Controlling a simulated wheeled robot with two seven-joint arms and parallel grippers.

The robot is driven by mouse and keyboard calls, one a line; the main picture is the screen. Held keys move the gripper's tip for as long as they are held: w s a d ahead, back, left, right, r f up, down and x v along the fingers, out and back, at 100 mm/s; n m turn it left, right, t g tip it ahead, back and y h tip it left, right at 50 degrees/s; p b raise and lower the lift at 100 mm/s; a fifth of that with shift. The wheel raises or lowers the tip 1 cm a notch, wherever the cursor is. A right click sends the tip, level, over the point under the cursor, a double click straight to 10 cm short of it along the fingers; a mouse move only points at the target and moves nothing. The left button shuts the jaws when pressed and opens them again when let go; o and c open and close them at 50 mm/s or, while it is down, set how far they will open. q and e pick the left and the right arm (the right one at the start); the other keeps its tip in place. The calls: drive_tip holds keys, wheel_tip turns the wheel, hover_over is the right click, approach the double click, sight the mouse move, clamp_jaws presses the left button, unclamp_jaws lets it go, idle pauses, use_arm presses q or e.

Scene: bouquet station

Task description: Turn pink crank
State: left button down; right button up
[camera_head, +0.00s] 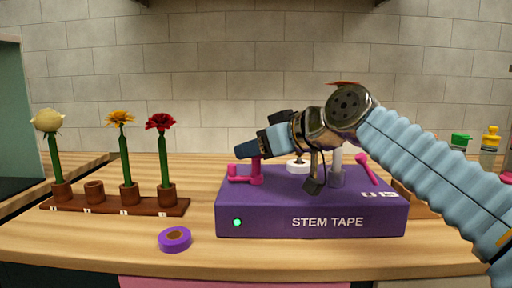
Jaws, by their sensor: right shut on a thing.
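The pink crank (242,181) is on the left part of the top of a purple box (260,220) labelled "STEM TAPE". My right gripper (254,158) reaches in from the right and is shut on the crank's upright handle, with its fingertips hiding the handle's top. A green light (237,222) shows on the box's front. A pink lever (367,168) leans at the right of the box top. My left gripper is not in view.
A brown rack (115,207) at the left holds white, yellow and red flowers in cups, with one cup empty. A purple tape roll (175,239) lies in front of it. Green-capped (460,141) and yellow-capped (490,140) bottles stand at the back right.

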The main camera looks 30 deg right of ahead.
drive_tip(key=m+h+p, duration=0.1)
drive_tip(key=m+h, duration=0.2)
drive_tip(key=h, duration=0.1)
drive_tip(key=shift+r+t+p, duration=0.1)
drive_tip(key=shift+t+p, duration=0.2)
drive_tip(key=shift+p, duration=0.05)
drive_tip(key=shift+m+h+p, duration=0.45)
drive_tip(key=shift+m+h, duration=1.15)
drive_tip(key=shift+m, duration=0.1)
drive_tip(key=shift+h, duration=0.3)
drive_tip(key=shift+g, duration=0.4)
drive_tip(key=o, duration=1)
drive_tip(key=b+v, duration=0.1)
drive_tip(key=v, duration=1.2)
drive_tip(key=shift+s, duration=0.4)
